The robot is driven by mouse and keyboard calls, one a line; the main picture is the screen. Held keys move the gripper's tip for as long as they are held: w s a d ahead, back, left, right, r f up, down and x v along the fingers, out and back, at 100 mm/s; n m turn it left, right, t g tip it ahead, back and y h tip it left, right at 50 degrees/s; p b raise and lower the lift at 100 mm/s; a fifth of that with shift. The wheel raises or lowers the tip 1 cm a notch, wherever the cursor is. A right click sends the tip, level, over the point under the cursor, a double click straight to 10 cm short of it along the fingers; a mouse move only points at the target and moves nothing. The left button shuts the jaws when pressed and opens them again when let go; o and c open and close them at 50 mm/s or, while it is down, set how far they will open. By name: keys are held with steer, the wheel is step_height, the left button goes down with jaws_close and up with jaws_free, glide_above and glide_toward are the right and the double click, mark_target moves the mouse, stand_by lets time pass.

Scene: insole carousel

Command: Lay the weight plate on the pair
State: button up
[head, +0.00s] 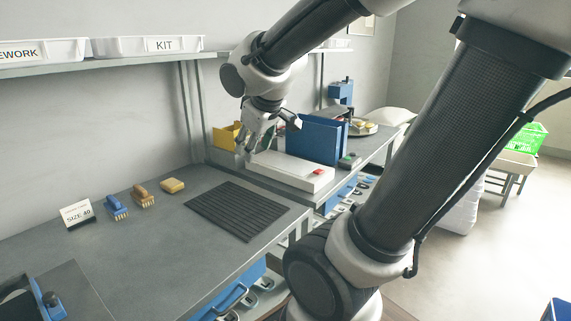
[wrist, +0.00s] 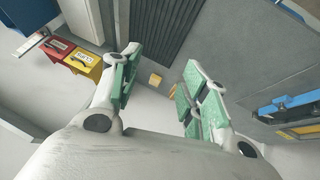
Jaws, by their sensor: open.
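My gripper (head: 270,138) is open in the head view, above the back edge of the bench near a white flat box. In the wrist view my gripper (wrist: 160,65) shows two spread fingers with green pads and nothing between them. I cannot make out a weight plate for certain in either view. No pair of insoles is clearly visible; the dark ribbed mat (head: 237,209) on the near bench is bare. The mat also shows at the top of the wrist view (wrist: 167,28).
The white box (head: 290,178) and a blue upright panel (head: 318,138) stand beyond the mat. A yellow bin (head: 227,136) is behind. Blue brush (head: 116,207), brown brush (head: 143,196), yellow sponge (head: 172,185) and size card (head: 77,214) line the left. A shelf holds white trays (head: 148,46).

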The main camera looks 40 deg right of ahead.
steer(key=s+m+g+y, duration=0.1)
steer(key=s+m+g, duration=0.1)
steer(key=s, duration=1.1)
steer(key=shift+s+a+f+m, duration=0.2)
steer(key=shift+s+a+m, duration=0.1)
steer(key=shift+m, duration=0.3)
